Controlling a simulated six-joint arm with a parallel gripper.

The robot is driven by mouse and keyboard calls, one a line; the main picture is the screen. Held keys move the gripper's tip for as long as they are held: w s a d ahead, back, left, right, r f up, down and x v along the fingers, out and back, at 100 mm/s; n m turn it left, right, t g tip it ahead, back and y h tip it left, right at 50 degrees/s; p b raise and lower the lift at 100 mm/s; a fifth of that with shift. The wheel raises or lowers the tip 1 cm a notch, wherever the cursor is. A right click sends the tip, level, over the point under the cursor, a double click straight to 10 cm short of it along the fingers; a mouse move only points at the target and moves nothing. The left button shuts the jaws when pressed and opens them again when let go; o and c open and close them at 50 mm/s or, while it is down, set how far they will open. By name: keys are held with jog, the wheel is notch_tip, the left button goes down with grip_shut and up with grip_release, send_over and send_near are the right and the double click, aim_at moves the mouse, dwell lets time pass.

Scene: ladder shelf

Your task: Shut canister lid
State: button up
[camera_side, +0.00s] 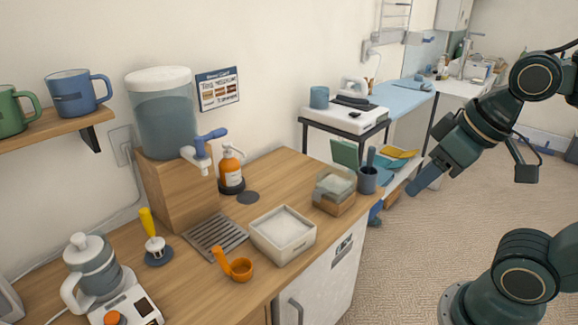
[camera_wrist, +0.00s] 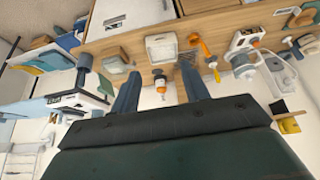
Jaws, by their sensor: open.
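A small box-like canister (camera_side: 334,192) with clear upper walls and a tan lower part stands near the right end of the wooden counter. A greenish panel (camera_side: 345,153) stands upright behind it; I cannot tell whether this is its raised lid. The box also shows in the wrist view (camera_wrist: 117,66), left of the fingers. My gripper (camera_side: 427,178) hangs in the air to the right of the counter, apart from the canister. In the wrist view its two blue fingers (camera_wrist: 162,88) are spread with nothing held between them.
The space over the floor around my gripper is clear.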

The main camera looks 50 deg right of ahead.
jog(key=c, duration=0.6)
jog(key=shift+w+d+r, duration=0.15)
jog(key=shift+w, duration=0.1)
jog(key=c, duration=0.4)
jog(key=shift+w+d+r, duration=0.15)
jog(key=shift+w+r, duration=0.05)
jog(key=shift+w, duration=0.1)
grip_shut()
jog(key=w+d+r+m+g+h, duration=0.1)
jog(key=w+d+r+m+h, duration=0.1)
jog(key=w+d+m, duration=0.65)
jog(key=w+d+r+m+g+h, duration=0.1)
jog(key=w+d+r+h, duration=0.15)
jog(key=w+d, duration=0.7)
jog(key=w+d+f+m+g+h, duration=0.3)
jog(key=w+d+f+m, duration=0.5)
jog(key=w+d+f, duration=0.4)
jog(key=w, duration=0.2)
jog(key=shift+w+d+g, duration=0.3)
jog(key=shift+d, duration=0.1)
